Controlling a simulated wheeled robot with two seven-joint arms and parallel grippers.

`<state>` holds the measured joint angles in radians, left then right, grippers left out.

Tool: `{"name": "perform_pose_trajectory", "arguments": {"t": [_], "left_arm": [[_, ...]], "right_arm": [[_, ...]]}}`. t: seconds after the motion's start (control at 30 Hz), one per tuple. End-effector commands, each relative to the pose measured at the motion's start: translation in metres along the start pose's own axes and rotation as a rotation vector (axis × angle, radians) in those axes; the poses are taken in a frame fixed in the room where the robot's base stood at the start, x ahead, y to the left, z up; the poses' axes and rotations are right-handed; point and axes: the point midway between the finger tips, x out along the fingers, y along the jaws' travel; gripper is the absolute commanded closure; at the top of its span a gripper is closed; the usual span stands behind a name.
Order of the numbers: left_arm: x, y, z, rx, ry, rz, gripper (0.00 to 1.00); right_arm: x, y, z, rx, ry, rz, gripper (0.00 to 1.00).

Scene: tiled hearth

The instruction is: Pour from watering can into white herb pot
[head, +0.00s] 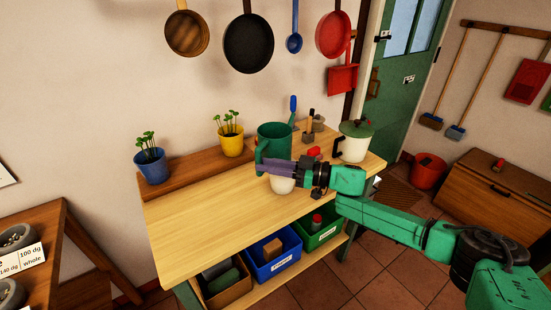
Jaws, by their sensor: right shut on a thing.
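A green watering can (276,139) is in the head view, over the back middle of the wooden table. My right gripper (266,164) comes in from the right and is shut on the can's handle. The can looks close to upright; its spout is hard to make out, and I cannot tell if its base touches anything. A white pot (281,185) shows just below my right gripper's fingers on the tabletop. The fingers hide its upper part, and no plant shows in it. My left gripper is not in view.
A blue pot (152,168) and a yellow pot (232,145) with seedlings stand on a raised back board. A white lidded pot (353,148) stands at the table's right. Bins, including a blue bin (273,256), sit below. The tabletop's left (200,205) is clear.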

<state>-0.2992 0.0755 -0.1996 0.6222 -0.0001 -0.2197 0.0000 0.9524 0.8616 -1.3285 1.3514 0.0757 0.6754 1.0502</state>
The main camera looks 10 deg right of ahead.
Motion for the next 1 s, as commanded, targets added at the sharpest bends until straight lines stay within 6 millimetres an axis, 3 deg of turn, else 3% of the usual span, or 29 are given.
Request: {"name": "perform_pose_trajectory", "arguments": {"t": [0.2,0.4,0.5,1.0], "left_arm": [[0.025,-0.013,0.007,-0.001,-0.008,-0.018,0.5],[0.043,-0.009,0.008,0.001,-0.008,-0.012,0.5],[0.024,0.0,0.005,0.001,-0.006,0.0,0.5],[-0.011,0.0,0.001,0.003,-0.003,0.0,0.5]], "right_arm": [[0.0,0.0,0.024,-0.003,0.002,0.001,1.0],[0.0,0.0,0.039,-0.003,0.003,0.002,1.0],[0.002,-0.009,0.022,0.021,0.009,0.001,1.0],[0.009,-0.046,-0.007,0.13,0.029,0.001,1.0]]}}
